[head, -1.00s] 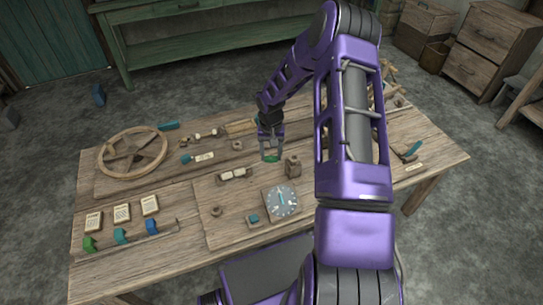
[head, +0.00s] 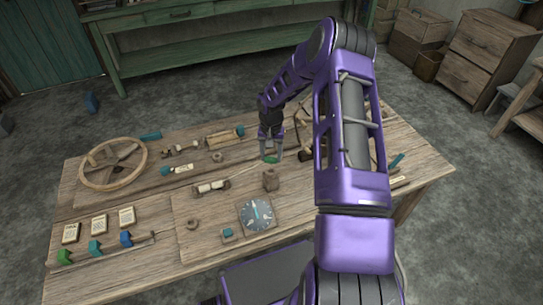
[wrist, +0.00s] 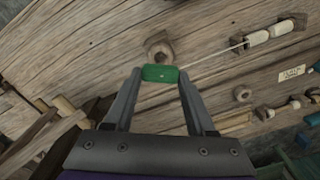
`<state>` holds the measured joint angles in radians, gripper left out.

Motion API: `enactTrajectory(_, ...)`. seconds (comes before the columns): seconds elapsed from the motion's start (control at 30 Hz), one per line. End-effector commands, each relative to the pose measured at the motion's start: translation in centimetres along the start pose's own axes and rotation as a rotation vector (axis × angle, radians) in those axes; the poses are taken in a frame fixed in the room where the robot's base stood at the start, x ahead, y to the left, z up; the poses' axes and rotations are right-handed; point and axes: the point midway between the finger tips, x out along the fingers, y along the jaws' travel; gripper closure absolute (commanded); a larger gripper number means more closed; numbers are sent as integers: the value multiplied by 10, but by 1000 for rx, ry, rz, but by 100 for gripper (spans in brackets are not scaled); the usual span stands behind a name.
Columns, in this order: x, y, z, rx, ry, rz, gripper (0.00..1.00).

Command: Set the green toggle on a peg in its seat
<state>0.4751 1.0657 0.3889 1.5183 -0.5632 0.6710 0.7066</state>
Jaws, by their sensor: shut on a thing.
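The green toggle (head: 270,159) is a small rounded bar above the workbench. My gripper (wrist: 159,78) is shut on it, one finger at each end in the wrist view, where the toggle (wrist: 160,73) lies crosswise. A thin pale cord runs straight from the toggle to a white-wrapped roller (head: 211,187), also seen in the wrist view (wrist: 270,33). A wooden block with a round hole (wrist: 160,51) shows just beyond the toggle; in the head view, this block (head: 271,180) stands nearer than it. I cannot tell the toggle's height above the bench, nor which part is its seat.
A dial plate (head: 257,215) and a blue-topped block (head: 228,233) lie toward the near edge. A spoked wheel (head: 113,164) is at the left. A wooden ring (wrist: 243,94) lies beside the cord. Bare bench shows between the pieces.

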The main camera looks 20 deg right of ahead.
Motion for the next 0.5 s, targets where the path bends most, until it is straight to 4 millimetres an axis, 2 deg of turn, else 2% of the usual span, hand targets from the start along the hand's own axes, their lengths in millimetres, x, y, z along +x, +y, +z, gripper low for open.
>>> enactTrajectory(0.27,14,0,0,1,-1,-1,95)
enactTrajectory(0.5,38,0,0,0,0,0,95)
